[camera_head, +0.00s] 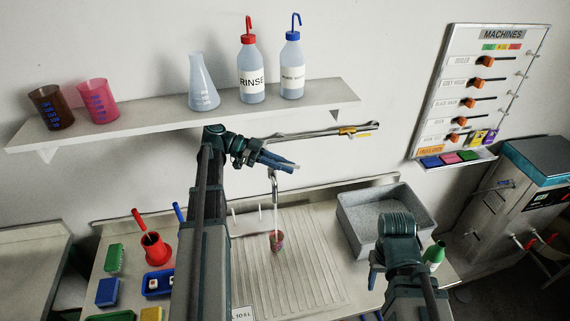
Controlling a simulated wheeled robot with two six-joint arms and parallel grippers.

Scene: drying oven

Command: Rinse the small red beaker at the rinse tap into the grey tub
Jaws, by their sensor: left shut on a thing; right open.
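A pale line runs down from the spout to the beaker. The grey tub (350,212) stands at the right of the draining board. My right gripper (375,278) is open and empty, in front of the tub.
A wall shelf (150,124) above holds beakers, a flask and two wash bottles. A red pot (154,250), sponges and a blue tray stand at left. A machine (515,195) stands at far right.

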